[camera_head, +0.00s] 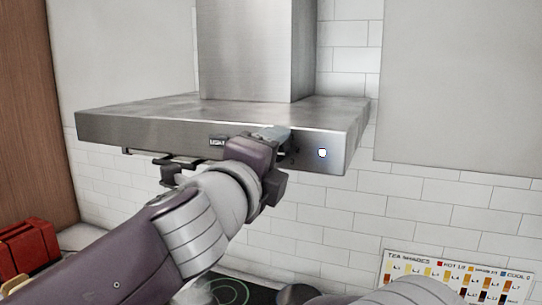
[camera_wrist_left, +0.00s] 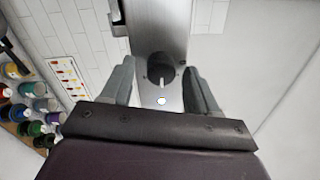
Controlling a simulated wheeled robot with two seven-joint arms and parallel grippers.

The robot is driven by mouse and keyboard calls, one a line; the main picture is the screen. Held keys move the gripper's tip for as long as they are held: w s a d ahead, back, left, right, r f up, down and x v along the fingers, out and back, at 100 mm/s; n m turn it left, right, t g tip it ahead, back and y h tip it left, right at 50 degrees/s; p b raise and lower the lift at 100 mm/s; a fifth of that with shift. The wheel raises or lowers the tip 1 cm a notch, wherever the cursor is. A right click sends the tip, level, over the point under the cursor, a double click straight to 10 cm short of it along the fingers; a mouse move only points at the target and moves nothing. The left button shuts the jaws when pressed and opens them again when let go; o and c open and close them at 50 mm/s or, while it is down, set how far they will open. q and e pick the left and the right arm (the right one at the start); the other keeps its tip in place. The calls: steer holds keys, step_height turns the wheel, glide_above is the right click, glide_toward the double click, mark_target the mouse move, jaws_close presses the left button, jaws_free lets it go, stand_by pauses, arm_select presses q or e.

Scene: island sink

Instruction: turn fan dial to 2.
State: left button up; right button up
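The fan is a steel range hood (camera_head: 150,125) on the wall in the head view. Its black round dial (camera_wrist_left: 160,70) shows in the left wrist view on the hood's front panel, with a light-coloured pointer line and a small lit light (camera_wrist_left: 162,100) beside it. In the head view my left gripper hides the dial; the light (camera_head: 322,153) shows to the right. My left gripper (camera_wrist_left: 160,85) is open, with one finger on each side of the dial and visible gaps between. I cannot read any number at the dial. My right gripper is not in view.
A tea shades poster (camera_head: 455,275) is on the white tiled wall at lower right. A red toaster-like object (camera_head: 30,250) stands at lower left. A dark cooktop (camera_head: 235,290) lies below the hood. Several colourful jars (camera_wrist_left: 30,110) show in the left wrist view.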

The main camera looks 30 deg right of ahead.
arm_select(q)
steer(key=shift+a, duration=0.1)
steer(key=b+v, duration=0.2)
steer(key=v, duration=1)
steer(key=shift+s, duration=0.25)
steer(key=shift+a+f, duration=0.1)
steer(key=shift+f, duration=0.05)
